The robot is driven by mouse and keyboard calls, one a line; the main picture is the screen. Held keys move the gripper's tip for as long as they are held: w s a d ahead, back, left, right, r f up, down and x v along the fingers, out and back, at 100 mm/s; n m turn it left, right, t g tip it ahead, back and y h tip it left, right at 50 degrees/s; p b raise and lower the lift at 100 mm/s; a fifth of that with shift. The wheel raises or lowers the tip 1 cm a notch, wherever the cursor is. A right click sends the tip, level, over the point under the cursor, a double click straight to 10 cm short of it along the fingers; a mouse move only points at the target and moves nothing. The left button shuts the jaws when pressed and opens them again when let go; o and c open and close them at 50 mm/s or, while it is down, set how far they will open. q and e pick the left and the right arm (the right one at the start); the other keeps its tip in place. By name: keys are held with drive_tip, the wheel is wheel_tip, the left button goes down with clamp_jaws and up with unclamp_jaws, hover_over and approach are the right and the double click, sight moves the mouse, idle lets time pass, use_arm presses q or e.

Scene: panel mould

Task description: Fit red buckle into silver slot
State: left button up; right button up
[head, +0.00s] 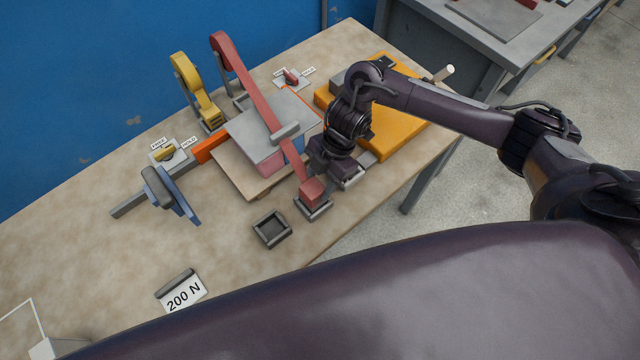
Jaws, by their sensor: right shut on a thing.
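The red buckle (312,190) is a block at the lower end of a red strap (262,98). It is at the silver slot (315,212), a small square socket near the table's front edge. From this angle I cannot tell whether it is seated in the slot or just above it. My right gripper (318,178) is shut on the buckle, coming in from the right; its fingers are partly hidden. A second, darker square slot (271,229) stands empty to the left. My left gripper is not in view.
The red strap crosses a grey panel mould (262,125) from a red reel arm (222,44). A yellow reel arm (190,82) and blue-grey lever (172,192) stand left. An orange-yellow block (398,135) lies behind my right arm. A "200 N" card (184,294) lies front left.

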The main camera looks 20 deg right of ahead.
wheel_tip(320, 180, down, 3)
drive_tip(key=shift+r, duration=0.2)
drive_tip(key=shift+f, duration=0.2)
drive_tip(key=o, duration=1)
drive_tip(key=shift+o, duration=0.2)
drive_tip(key=shift+r, duration=0.1)
